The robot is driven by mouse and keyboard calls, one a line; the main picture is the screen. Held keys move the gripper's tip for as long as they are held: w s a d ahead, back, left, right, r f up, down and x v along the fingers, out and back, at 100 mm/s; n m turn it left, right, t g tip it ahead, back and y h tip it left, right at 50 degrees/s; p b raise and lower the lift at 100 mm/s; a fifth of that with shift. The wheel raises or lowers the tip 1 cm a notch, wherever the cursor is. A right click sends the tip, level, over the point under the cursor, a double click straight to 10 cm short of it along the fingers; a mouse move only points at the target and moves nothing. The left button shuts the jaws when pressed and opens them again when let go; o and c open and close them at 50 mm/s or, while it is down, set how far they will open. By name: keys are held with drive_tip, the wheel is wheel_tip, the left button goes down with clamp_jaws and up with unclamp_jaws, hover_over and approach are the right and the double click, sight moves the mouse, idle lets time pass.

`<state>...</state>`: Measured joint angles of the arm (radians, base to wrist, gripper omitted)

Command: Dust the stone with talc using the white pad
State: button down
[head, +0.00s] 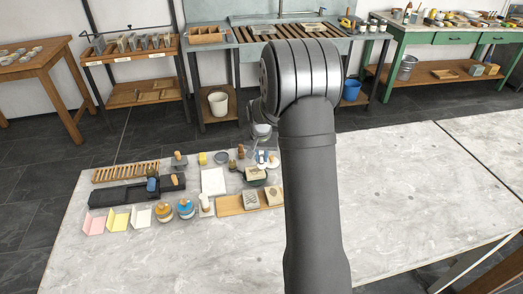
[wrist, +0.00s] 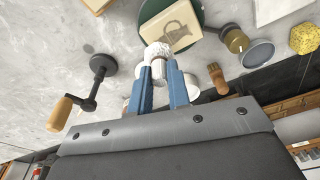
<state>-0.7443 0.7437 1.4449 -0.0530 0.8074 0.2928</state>
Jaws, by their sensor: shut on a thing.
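My gripper (wrist: 166,68) has blue fingers that are shut on the white pad (wrist: 155,51). The pad is a small white, rounded piece at the fingertips. The stone (wrist: 178,30) is a pale slab with a dark jug drawing, lying on a round green disc (wrist: 211,12). In the wrist view the pad overlaps the stone's near edge; I cannot tell whether they touch. In the head view the blue fingers (head: 262,157) are just above the stone (head: 254,173), at the left of my arm, which may hide things behind it.
A crank with a wooden handle (wrist: 61,112), a wooden-knobbed tool (wrist: 217,79), a blue-grey dish (wrist: 257,53) and a yellow sponge (wrist: 305,38) are close by. A wooden board (head: 230,206) bears more stones. The right of the table (head: 410,190) is clear.

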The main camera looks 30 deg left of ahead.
drive_tip(key=shift+s+a+f, duration=0.6)
drive_tip(key=shift+s+a, duration=0.05)
drive_tip(key=shift+a, duration=0.05)
drive_tip(key=shift+s+a, duration=1.1)
drive_tip(key=shift+s, duration=0.05)
drive_tip(key=w+d, duration=0.3)
drive_tip(key=shift+w+d, duration=0.2)
drive_tip(key=shift+d, duration=0.25)
drive_tip(key=shift+s+d, duration=0.2)
drive_tip(key=shift+s, duration=0.15)
drive_tip(key=shift+s+a, duration=1.75)
drive_tip(key=shift+a, duration=0.15)
drive_tip(key=shift+w+d, duration=1.8)
drive_tip(key=shift+w, duration=0.25)
drive_tip(key=shift+s+a, duration=0.2)
drive_tip(key=shift+a, duration=0.45)
drive_tip(key=shift+s+a, duration=1.4)
drive_tip(key=shift+s, duration=0.05)
drive_tip(key=w+d, duration=0.3)
drive_tip(key=shift+w+d, duration=0.2)
drive_tip(key=shift+w+d+r, duration=0.1)
drive_tip(key=shift+w+d, duration=0.05)
drive_tip(key=shift+r, duration=3.9)
